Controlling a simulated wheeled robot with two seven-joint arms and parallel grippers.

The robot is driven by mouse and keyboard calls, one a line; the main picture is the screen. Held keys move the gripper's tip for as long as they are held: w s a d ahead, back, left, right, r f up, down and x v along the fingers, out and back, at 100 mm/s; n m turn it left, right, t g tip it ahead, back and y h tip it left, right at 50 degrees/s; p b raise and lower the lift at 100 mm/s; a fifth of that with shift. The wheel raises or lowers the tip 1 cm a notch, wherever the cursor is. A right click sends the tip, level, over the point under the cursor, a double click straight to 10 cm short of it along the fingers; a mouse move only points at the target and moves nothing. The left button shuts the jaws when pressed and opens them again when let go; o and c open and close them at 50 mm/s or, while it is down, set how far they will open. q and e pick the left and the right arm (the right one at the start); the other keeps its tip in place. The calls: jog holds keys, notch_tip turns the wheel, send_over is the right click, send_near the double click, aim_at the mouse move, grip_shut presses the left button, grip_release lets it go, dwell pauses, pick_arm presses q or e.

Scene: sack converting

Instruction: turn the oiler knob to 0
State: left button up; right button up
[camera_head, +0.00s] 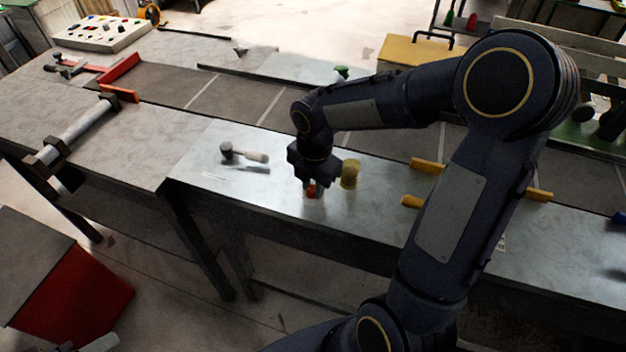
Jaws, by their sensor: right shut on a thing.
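My right arm comes in from the right and reaches down to the metal-topped bench. My right gripper (311,188) points down and is shut on a small orange-red knob (311,192), which looks like the oiler knob. The fingers hide most of it, and its setting or any marks cannot be read. A yellowish, waisted cylinder (350,174) stands upright just right of the gripper; I cannot tell whether it belongs to the oiler. My left gripper is not in view.
A small hammer (243,154) lies on the bench left of the gripper. Yellow bars (428,165) lie to the right, partly behind my arm. A yellow box (412,52) with a black handle and a button panel (103,33) stand farther back.

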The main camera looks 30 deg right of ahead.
aim_at(314, 188)
jog(key=shift+n+p, duration=0.3)
jog(key=shift+n, duration=0.5)
jog(key=shift+w, duration=0.1)
jog(key=o, duration=1)
notch_tip(314, 188, up, 8)
jog(key=shift+d+f, duration=0.1)
jog(key=shift+f, duration=0.15)
jog(key=shift+s+r, duration=0.2)
